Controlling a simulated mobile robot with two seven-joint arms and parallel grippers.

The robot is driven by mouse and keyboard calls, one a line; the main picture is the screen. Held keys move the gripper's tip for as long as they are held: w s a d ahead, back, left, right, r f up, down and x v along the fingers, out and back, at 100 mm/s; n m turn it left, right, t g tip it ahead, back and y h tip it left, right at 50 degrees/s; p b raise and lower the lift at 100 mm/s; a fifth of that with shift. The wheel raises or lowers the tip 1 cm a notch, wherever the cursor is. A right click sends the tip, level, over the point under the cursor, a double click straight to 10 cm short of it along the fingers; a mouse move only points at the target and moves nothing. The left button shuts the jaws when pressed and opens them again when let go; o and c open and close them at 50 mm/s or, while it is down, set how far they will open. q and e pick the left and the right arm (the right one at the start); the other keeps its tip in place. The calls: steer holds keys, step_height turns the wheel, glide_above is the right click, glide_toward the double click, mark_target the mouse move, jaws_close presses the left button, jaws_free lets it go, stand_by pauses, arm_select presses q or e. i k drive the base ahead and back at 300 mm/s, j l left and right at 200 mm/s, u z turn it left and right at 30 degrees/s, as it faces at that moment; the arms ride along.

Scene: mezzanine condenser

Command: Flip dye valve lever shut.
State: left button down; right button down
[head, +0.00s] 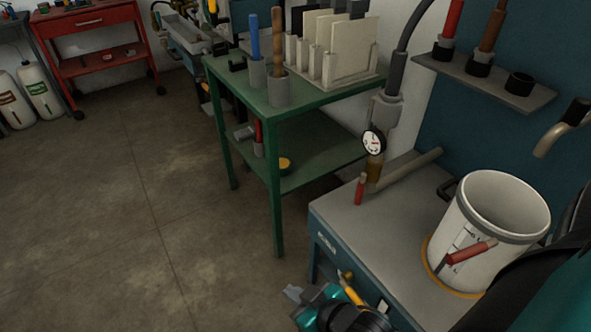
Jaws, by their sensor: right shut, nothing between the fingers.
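My right gripper (296,294) is at the bottom centre, shut and empty, in front of the blue-fronted bench (325,243). Close to its right is a valve with a yellow-orange lever (352,290) and a brass part, low on the bench front; the gripper partly hides it. A red lever (360,189) stands upright beside a brass fitting below a round gauge (373,142). Another red handle (471,251) sticks out across the white bucket (505,206). No label shows which one is the dye valve lever. My left gripper is out of view.
A grey pipe (408,168) lies along the back of the bench. A green two-tier table (276,190) with cups and upright boards stands to the left. A shelf (485,83) hangs above. The concrete floor (120,210) at left is clear.

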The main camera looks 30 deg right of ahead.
mark_target(361, 187)
steer(key=i+j, duration=0.1)
steer(key=i, duration=0.55)
steer(key=i+z, duration=0.1)
steer(key=i, duration=0.6)
steer(key=i+j+z, duration=0.1)
steer(key=i+z, duration=0.2)
steer(key=z, duration=0.15)
steer(key=i+j+z, duration=0.2)
steer(key=z, duration=0.3)
steer(key=i+j+z, duration=0.3)
steer(key=z, duration=0.15)
steer(key=i+j+z, duration=0.2)
steer(key=j+z, duration=0.25)
steer(key=i+j+z, duration=0.1)
steer(key=j+z, duration=1.1)
steer(key=j, duration=0.2)
